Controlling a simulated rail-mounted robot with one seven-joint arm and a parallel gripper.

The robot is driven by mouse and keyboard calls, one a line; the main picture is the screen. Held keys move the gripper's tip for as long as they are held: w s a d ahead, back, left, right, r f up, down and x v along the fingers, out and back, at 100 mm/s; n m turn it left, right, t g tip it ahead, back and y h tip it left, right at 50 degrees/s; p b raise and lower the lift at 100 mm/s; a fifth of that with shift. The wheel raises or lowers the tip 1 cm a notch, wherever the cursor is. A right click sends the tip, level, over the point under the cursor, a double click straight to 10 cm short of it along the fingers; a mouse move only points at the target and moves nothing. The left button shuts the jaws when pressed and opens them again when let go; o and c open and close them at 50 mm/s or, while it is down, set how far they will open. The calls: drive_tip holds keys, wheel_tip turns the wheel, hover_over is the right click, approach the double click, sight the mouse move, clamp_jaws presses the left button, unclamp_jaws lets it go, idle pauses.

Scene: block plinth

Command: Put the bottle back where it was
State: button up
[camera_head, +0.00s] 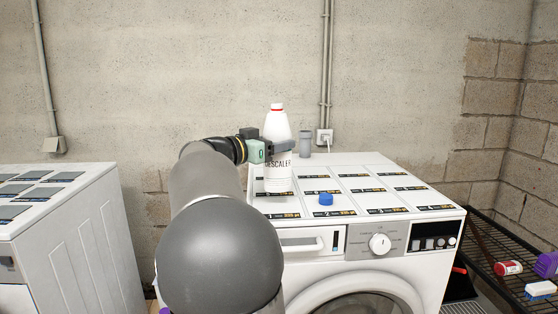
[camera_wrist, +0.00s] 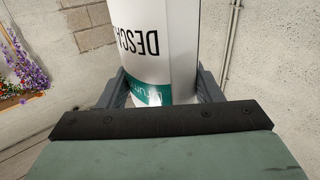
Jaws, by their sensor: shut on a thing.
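A white descaler bottle (camera_head: 277,150) with a red cap stands upright at the left part of the washing machine top (camera_head: 350,158). My gripper (camera_head: 281,147) is shut on the bottle's body from the left. In the wrist view the bottle (camera_wrist: 155,45) fills the space between the two fingers of my gripper (camera_wrist: 160,88), with its black lettering and green label band showing. The bottle's base is close to the labelled tiles; I cannot tell whether it touches them.
A blue cap (camera_head: 326,199) sits on a front tile and a grey cup (camera_head: 305,144) stands at the back. A white cabinet (camera_head: 75,240) is at the left. A wire rack (camera_head: 500,240) at the right holds a red-and-white can (camera_head: 508,268) and a purple item (camera_head: 546,264).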

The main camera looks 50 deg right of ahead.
sight(279, 161)
drive_tip(key=f, duration=0.1)
drive_tip(key=d+f, duration=0.1)
drive_tip(key=f, duration=0.2)
drive_tip(key=shift+d, duration=0.35)
drive_tip(key=shift+a+f, duration=0.1)
drive_tip(key=shift+f, duration=0.3)
drive_tip(key=shift+f, duration=0.15)
drive_tip(key=o, duration=1.2)
